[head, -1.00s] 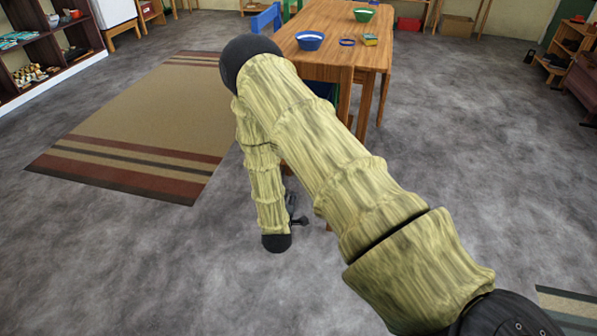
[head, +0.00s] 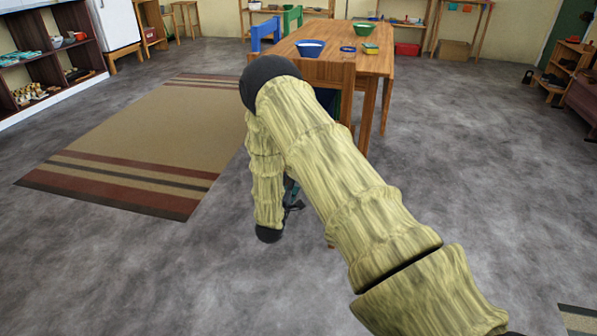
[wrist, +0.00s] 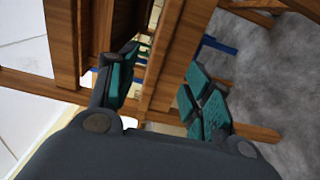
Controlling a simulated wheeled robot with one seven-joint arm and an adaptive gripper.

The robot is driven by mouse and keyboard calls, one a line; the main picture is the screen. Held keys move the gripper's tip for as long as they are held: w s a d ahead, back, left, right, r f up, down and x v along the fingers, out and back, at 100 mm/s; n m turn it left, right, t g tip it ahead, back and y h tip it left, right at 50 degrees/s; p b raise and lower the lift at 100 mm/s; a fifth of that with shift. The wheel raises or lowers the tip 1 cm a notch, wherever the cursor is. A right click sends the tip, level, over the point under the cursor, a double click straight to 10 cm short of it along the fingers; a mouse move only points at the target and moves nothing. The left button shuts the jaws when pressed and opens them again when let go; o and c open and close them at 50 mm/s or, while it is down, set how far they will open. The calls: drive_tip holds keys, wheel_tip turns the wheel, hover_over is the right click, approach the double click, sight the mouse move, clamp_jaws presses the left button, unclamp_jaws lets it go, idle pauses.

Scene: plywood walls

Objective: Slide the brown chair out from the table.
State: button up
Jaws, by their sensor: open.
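The brown chair (head: 328,73) appears to stand at the near end of the wooden table (head: 375,62), its back close to the table edge. My arm hides most of its lower part. My gripper (head: 292,196) hangs low in front of the chair, partly behind my forearm. In the wrist view my gripper (wrist: 160,95) is open, its two teal-padded fingers spread apart. A brown wooden upright (wrist: 168,50) shows between the fingers, with a rail crossing it. I cannot tell whether either finger touches the wood.
Blue (head: 264,33) and green (head: 292,18) chairs stand at the table's left side. Bowls and small items lie on the tabletop. A striped rug (head: 140,140) lies to the left. Grey floor is free to the right and in front.

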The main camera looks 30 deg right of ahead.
drive_tip(key=b+x, duration=0.1)
drive_tip(key=x, duration=1.1)
drive_tip(key=shift+b, duration=0.35)
clamp_jaws()
